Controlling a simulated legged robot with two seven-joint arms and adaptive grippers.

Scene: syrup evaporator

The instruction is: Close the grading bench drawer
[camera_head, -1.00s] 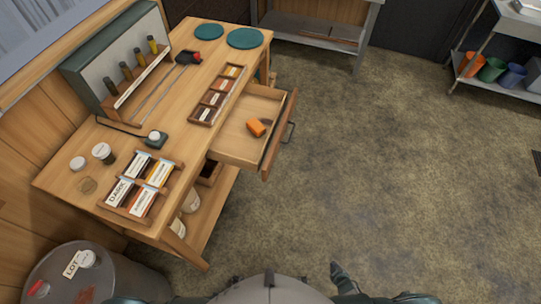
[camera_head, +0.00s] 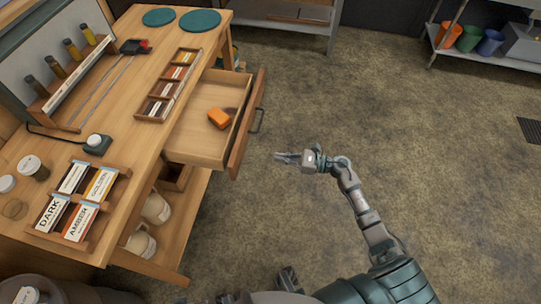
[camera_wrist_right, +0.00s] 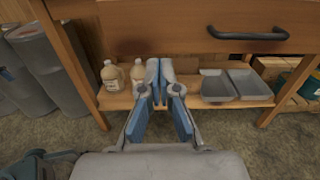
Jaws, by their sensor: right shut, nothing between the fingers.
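The grading bench drawer (camera_head: 205,146) is pulled out from the right side of the wooden bench, with an orange block (camera_head: 219,118) inside it. Its front panel (camera_head: 247,125) carries a dark handle (camera_head: 257,121), which also shows at upper right in the right wrist view (camera_wrist_right: 247,33). My right gripper (camera_head: 278,157) is shut and empty, out in front of the drawer, to the right of its front panel and apart from it. In the right wrist view its blue-padded fingers (camera_wrist_right: 159,88) meet below the drawer front. My left gripper cannot be made out in the head view.
The bench top (camera_head: 140,124) holds a box of grade cards (camera_head: 80,208), a sample rack (camera_head: 168,88) and teal discs (camera_head: 200,21). Jugs (camera_wrist_right: 112,76) and grey trays (camera_wrist_right: 233,85) stand on the lower shelf. The floor right of the drawer is clear.

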